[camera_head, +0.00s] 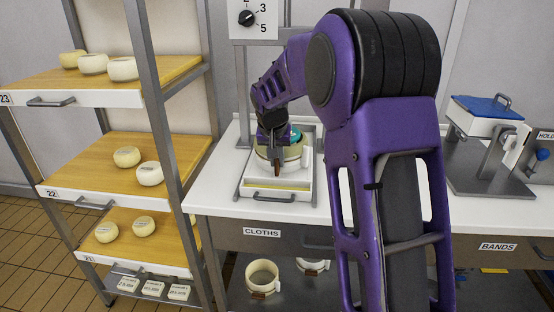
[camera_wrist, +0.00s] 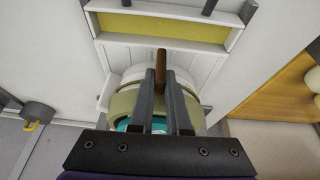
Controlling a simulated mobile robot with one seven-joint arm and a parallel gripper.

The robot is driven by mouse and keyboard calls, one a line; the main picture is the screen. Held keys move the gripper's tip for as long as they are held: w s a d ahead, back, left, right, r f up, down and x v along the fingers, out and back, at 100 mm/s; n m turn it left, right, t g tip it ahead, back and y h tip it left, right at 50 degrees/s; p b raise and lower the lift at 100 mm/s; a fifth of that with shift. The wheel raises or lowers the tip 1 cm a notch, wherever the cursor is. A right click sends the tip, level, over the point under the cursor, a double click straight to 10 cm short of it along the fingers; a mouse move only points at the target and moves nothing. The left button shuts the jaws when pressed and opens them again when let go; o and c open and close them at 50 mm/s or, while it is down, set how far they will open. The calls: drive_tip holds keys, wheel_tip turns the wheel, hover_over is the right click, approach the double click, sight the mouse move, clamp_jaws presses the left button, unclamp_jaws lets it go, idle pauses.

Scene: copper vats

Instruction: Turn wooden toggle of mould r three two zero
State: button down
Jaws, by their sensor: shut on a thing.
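The mould (camera_head: 293,153) is a cream round band standing in a white tray on the counter, with something teal inside its top. In the wrist view the mould (camera_wrist: 124,104) sits below my fingers. Its brown wooden toggle (camera_wrist: 161,62) sticks out between my fingertips; no number is readable on the mould. My gripper (camera_wrist: 161,76) is shut on the toggle, with its fingers reaching across the mould's rim. In the head view my gripper (camera_head: 276,158) points down at the near side of the mould, and the toggle there is mostly hidden by the fingers.
A shelf rack (camera_head: 165,110) with wooden boards and pale cheeses stands at left. More moulds (camera_head: 262,275) with brown toggles lie on the lower shelf under the counter (camera_head: 250,205). A press with a blue lid (camera_head: 487,107) stands at right. A dial (camera_head: 246,18) is behind.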

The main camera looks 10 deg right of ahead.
drive_tip(key=shift+a, duration=0.1)
drive_tip(key=h, duration=0.2)
drive_tip(key=shift+w+a+n+g+h+p, duration=0.1)
drive_tip(key=shift+a+n+g+h+p, duration=0.25)
drive_tip(key=shift+n+g+h, duration=0.05)
drive_tip(key=h, duration=0.3)
drive_tip(key=n+g+h+p, duration=0.1)
drive_tip(key=h, duration=0.1)
drive_tip(key=shift+w+a+f, duration=0.15)
drive_tip(key=shift+a+f, duration=0.15)
drive_tip(key=shift+a, duration=0.05)
drive_tip(key=h, duration=0.1)
drive_tip(key=n+h, duration=0.1)
drive_tip(key=h, duration=0.1)
drive_tip(key=f+h, duration=0.1)
drive_tip(key=h, duration=0.1)
drive_tip(key=shift+w+a+g, duration=0.1)
drive_tip(key=shift+a+g, duration=0.15)
drive_tip(key=shift+g, duration=0.15)
drive_tip(key=shift+f+n+h+b, duration=0.15)
drive_tip(key=shift+n+h+b, duration=0.25)
drive_tip(key=shift+h, duration=0.5)
drive_tip(key=shift+f+n+h+b, duration=0.15)
drive_tip(key=shift+n+h+b, duration=0.2)
drive_tip(key=shift+h, duration=0.55)
drive_tip(key=c, duration=0.9)
unclamp_jaws()
